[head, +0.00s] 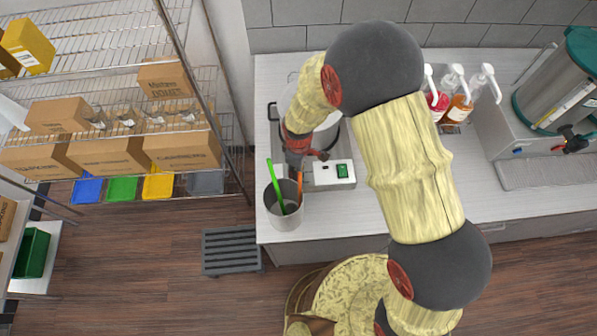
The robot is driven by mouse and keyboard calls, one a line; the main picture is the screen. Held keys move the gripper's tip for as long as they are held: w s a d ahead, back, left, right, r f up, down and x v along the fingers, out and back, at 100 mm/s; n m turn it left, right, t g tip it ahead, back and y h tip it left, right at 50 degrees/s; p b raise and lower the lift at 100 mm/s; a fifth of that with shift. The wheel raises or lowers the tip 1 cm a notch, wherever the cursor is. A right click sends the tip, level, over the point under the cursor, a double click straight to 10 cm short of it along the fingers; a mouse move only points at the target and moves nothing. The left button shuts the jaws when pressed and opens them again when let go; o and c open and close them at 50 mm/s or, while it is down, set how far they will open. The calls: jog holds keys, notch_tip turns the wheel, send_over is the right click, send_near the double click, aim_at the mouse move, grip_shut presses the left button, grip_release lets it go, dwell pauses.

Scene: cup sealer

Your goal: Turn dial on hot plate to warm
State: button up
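The hot plate (328,181) sits on the counter's left part, its pale front panel facing me. A green switch (343,171) shows on the panel's right side. A pot (326,133) stands on the hot plate, largely covered by my arm. My gripper (305,160) is at the left part of the front panel, pointing down close to it. The dial is not clearly visible; the gripper covers that spot. I cannot tell whether the fingers touch the dial or whether they are open or shut.
A metal container (285,205) with green and orange utensils stands just in front of the gripper. Pump bottles (459,105) and a large metal dispenser (560,85) stand to the right. A wire shelf with boxes (183,150) is at left. The counter (345,210) is clear right of the container.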

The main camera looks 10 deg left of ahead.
jog(key=m+b, duration=0.2)
jog(key=m, duration=0.2)
jog(key=shift+m, duration=0.3)
jog(key=shift+m+b, duration=0.9)
jog(key=shift+m, duration=1.1)
jog(key=shift+r, duration=0.1)
jog(key=o, duration=1.2)
jog(key=shift+c, duration=0.2)
notch_tip(320, 180, up, 12)
